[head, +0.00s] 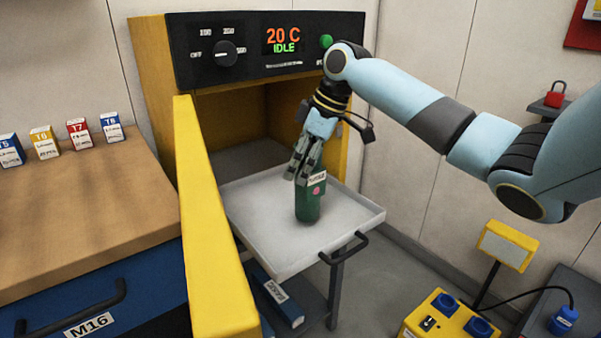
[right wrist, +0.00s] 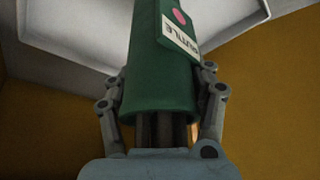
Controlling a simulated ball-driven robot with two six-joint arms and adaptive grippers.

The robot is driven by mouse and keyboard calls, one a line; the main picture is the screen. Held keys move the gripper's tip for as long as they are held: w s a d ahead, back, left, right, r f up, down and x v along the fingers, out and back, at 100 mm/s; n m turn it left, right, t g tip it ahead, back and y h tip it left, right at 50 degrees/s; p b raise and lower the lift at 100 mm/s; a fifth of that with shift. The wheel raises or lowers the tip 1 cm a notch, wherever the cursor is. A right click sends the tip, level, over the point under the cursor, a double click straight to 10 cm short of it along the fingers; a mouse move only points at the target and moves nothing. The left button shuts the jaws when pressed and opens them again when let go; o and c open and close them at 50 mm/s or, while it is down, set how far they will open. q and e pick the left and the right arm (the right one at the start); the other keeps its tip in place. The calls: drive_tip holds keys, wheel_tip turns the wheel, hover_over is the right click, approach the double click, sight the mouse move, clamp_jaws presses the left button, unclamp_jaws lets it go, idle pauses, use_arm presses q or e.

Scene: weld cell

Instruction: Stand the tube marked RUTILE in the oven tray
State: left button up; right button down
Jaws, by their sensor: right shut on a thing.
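A green tube (head: 309,203) with a pink dot and a white label stands about upright at the oven tray. In the right wrist view the green tube (right wrist: 160,85) shows a label that reads RUTILE, partly cut off by the angle. My right gripper (head: 305,170) is shut on the tube's upper part from above. The tube's lower end appears over the pale oven tray (head: 262,235); I cannot tell for sure whether it touches. The tray is pulled out of the yellow oven (head: 155,60). My left gripper is not in view.
The oven's yellow door (head: 205,220) stands open left of the tray. A wooden bench (head: 85,200) with several small boxes is further left. A yellow socket box (head: 445,318) stands at the lower right. Much of the tray around the tube is bare.

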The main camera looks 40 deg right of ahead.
drive_tip(key=shift+f, duration=0.95)
drive_tip(key=shift+c, duration=2.2)
unclamp_jaws()
drive_tip(key=p+v, duration=0.1)
drive_tip(key=v, duration=1.1)
